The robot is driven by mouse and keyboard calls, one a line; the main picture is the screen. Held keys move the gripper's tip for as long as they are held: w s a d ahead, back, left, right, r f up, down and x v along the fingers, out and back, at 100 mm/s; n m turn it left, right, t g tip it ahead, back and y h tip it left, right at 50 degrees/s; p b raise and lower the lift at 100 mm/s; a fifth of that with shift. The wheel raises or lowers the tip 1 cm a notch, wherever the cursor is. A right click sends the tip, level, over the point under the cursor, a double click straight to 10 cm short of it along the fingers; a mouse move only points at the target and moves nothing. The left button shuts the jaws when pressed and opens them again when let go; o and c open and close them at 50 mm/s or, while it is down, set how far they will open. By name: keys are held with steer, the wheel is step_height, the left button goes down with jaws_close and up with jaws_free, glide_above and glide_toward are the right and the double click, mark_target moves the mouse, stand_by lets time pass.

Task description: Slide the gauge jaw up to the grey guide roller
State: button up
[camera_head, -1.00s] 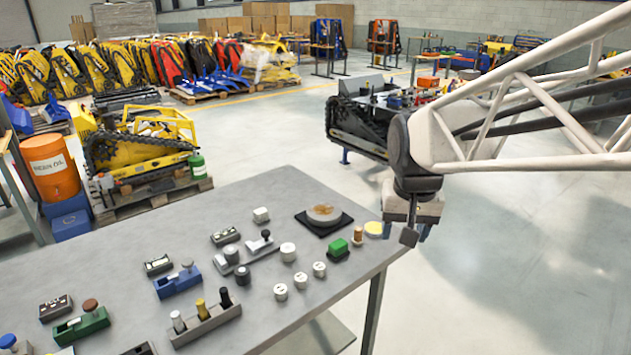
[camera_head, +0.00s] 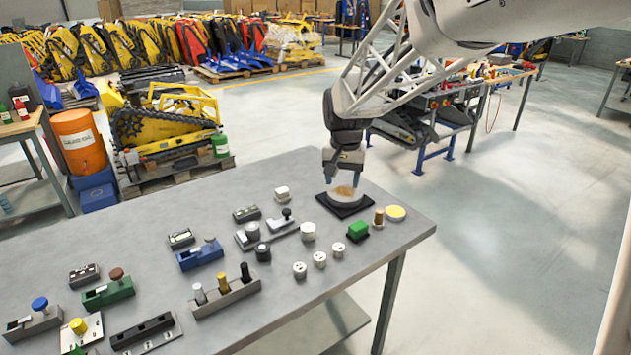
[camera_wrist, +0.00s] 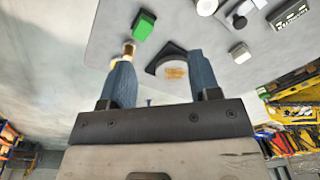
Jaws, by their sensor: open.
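A small grey slide with a dark ball knob, seemingly the gauge jaw (camera_head: 285,223), sits on a low grey rail in the middle of the table. A grey cylinder, seemingly the grey guide roller (camera_head: 252,231), stands at the rail's left end, with a gap between them. The knobbed slide also shows at the top of the wrist view (camera_wrist: 236,17); I cannot make out the roller there. My gripper (camera_head: 344,183) is open and empty, right of and behind the slide, above a pale disc on a black square base (camera_head: 345,209). Its blue fingers (camera_wrist: 160,78) are spread apart.
A white cylinder (camera_head: 308,231) stands right of the slide and a dark cylinder (camera_head: 263,251) in front of the roller. A white block (camera_head: 282,193) lies behind. A green block (camera_head: 358,229) and several small white cylinders stand nearer the front edge.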

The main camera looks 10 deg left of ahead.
glide_above(286, 210)
steer(key=shift+g, duration=0.4)
step_height(286, 210, down, 11)
steer(key=shift+s, duration=0.1)
steer(key=shift+d, duration=0.1)
steer(key=shift+f, duration=0.1)
steer(key=shift+f, duration=3.8)
